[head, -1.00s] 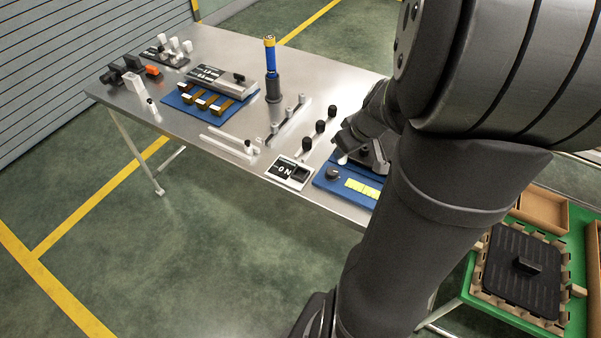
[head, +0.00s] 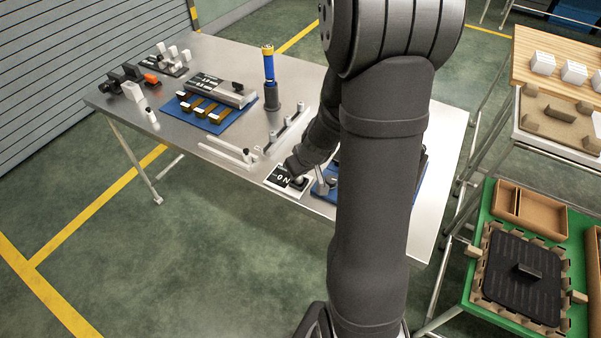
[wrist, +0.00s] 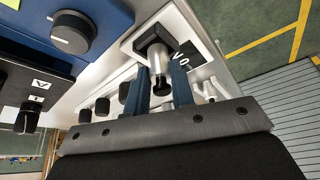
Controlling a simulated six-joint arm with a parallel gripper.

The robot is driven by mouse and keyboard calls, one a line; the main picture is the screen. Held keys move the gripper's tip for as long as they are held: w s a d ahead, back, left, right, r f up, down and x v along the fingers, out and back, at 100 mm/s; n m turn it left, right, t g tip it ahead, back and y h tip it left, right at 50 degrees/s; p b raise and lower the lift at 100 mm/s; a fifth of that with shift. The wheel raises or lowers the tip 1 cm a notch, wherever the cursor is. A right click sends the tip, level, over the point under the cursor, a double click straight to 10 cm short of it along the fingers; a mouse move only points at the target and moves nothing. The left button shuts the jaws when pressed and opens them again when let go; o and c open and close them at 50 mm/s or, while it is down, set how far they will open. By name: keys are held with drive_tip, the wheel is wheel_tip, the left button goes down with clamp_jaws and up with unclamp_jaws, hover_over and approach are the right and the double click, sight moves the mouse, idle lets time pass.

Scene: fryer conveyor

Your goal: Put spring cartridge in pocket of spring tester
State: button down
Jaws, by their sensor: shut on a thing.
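The spring cartridge (wrist: 160,67), a silver cylinder with a black end, is between the two blue fingers of my gripper (wrist: 161,77) in the wrist view. My gripper is shut on it. Its far end is at the black square pocket (wrist: 150,36) of the spring tester (wrist: 130,42), a white plate with a black "0 N" display. I cannot tell how deep the cartridge sits in the pocket. In the head view the spring tester (head: 272,181) lies at the table's front edge, its display reading 0 N.
A blue base (wrist: 35,30) with a black knob (wrist: 71,32) stands close beside the tester. Several black round ends (wrist: 102,106) stand in a row near my gripper. A blue and yellow cylinder (head: 269,68) stands upright further back. A pale rail (head: 230,152) lies left of the tester.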

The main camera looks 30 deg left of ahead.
drive_tip(key=shift+f, duration=0.5)
drive_tip(key=shift+f, duration=0.15)
drive_tip(key=c, duration=1.2)
unclamp_jaws()
drive_tip(key=shift+c, duration=0.2)
drive_tip(key=v, duration=1.2)
drive_tip(key=shift+a, duration=0.1)
